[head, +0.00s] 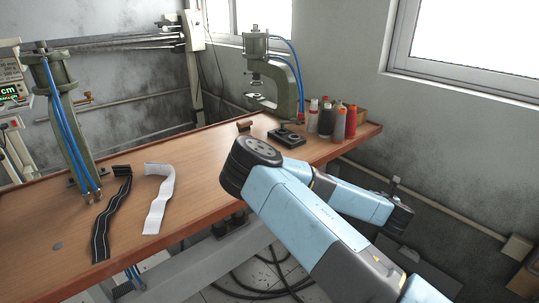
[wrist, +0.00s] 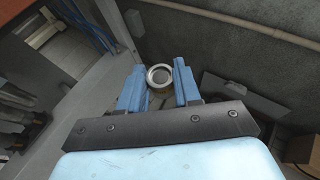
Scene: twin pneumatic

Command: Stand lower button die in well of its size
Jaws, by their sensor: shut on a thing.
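My gripper (wrist: 159,88) is shut on a round metal die (wrist: 160,75). The die shows as a pale ring with a darker centre between the blue fingers in the wrist view. The gripper is off the bench's right side, above the floor near the wall. In the head view my arm hides the fingers and the die. A black block with round wells (head: 287,138) lies on the bench at the back right; the well sizes are too small to tell.
Several bottles (head: 326,120) stand right of the block. A green press (head: 268,75) stands behind it, another (head: 66,120) at left. A small brown piece (head: 244,127) lies left of the block. Black (head: 112,215) and white (head: 158,198) strips lie on the bench (head: 200,215).

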